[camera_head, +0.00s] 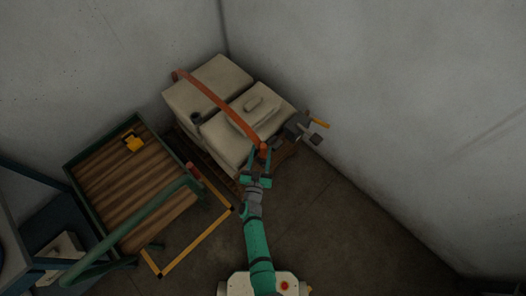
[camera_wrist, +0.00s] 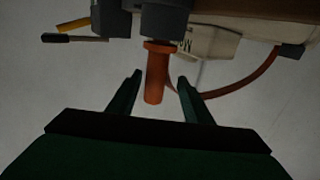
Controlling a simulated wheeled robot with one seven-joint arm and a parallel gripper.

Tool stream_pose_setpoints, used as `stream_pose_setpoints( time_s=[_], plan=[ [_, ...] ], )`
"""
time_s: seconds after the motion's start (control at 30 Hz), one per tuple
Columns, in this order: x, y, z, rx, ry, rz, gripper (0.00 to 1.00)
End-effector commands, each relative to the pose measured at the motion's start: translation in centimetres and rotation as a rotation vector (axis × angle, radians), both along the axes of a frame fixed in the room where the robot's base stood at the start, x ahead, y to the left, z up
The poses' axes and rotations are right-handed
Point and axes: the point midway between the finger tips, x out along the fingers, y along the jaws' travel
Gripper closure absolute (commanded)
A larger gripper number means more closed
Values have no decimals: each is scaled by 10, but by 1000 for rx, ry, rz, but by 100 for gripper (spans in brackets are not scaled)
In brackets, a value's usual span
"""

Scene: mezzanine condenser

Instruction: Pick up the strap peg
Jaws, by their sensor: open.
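The strap peg (camera_wrist: 154,80) is a short orange cylinder with a wider collar, in the middle of the wrist view. It sits against a dark grey block (camera_wrist: 166,20). In the head view its orange end (camera_head: 263,148) shows at the front end of the orange strap (camera_head: 212,94). My gripper (camera_wrist: 160,78) is open, with one finger on each side of the peg and a visible gap on both sides. In the head view my gripper (camera_head: 262,158) is at the front of the beige tank, and its fingers partly hide the peg area.
The beige tank (camera_head: 188,98) stands on a wooden pallet in the corner. A grey fitting with a yellow lever (camera_head: 318,122) sticks out at its right. Floor to the right is clear.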

Motion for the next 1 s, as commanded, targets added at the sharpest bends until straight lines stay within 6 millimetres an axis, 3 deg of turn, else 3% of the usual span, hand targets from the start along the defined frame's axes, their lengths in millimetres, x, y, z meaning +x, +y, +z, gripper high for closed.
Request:
stream_pose_setpoints(
  time_s=[0.43,0.77,0.8,1.0],
  plan=[
    [45,-13,9,0,0,2,54],
    [52,-7,8,0,1,14,54],
    [52,-7,8,0,1,15,57],
    [52,-11,8,0,1,7,100]
  ],
)
